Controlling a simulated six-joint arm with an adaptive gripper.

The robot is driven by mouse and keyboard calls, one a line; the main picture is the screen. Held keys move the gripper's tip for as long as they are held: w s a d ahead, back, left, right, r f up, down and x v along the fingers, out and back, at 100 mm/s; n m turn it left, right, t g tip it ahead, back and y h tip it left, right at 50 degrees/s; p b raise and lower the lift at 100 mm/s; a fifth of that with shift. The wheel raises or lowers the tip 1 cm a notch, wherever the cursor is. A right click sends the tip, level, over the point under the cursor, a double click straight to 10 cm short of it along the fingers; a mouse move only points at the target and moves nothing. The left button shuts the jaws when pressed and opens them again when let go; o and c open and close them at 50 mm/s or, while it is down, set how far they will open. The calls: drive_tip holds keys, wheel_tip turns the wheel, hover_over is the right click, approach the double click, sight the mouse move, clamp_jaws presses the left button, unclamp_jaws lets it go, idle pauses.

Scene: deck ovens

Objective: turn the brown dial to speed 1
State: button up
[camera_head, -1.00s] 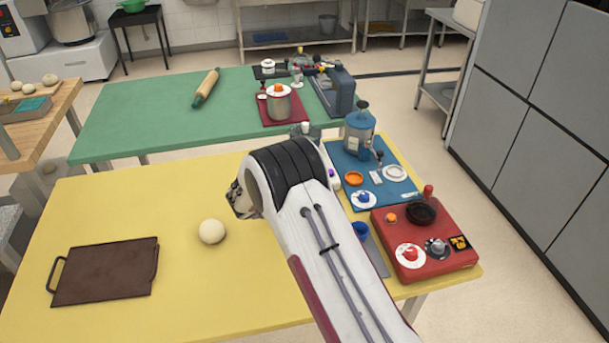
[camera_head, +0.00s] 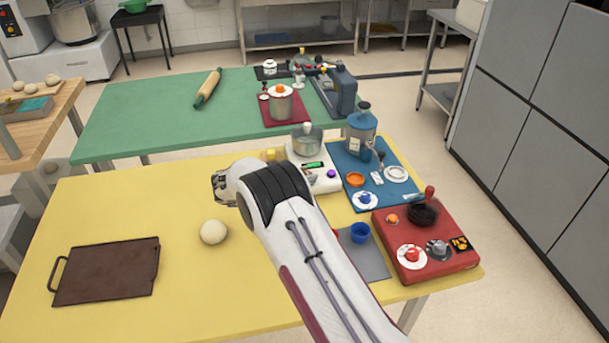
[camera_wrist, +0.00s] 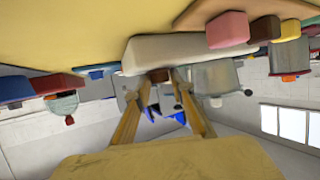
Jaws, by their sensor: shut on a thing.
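A white machine (camera_head: 318,178) with a metal pot (camera_head: 307,141) on top, a green display and a purple knob stands on the yellow table. It also shows, upside down, in the wrist view (camera_wrist: 185,52). In the wrist view, the two yellowish fingers of my gripper (camera_wrist: 160,80) reach to the machine's side and close around a small brown part (camera_wrist: 159,75), apparently the brown dial. The fingers hide much of it, and its setting cannot be read. In the head view, my gripper (camera_head: 271,155) is mostly hidden behind my arm, at the machine's left side.
A red machine (camera_head: 440,270) and a blue mat (camera_head: 350,195) with a blue machine (camera_head: 360,135) are at the right. A dough ball (camera_head: 213,232) and a brown board (camera_head: 108,272) lie left. The yellow table's middle left is clear. A green table (camera_head: 160,115) is behind.

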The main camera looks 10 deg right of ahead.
idle(0.3)
drive_tip(key=o, duration=1.1)
drive_tip(key=shift+c, duration=0.2)
drive_tip(key=shift+a, duration=0.15)
drive_tip(key=v, duration=1.1)
drive_tip(key=shift+s+a, duration=0.25)
drive_tip(key=shift+a, duration=0.1)
drive_tip(key=shift+w, duration=0.1)
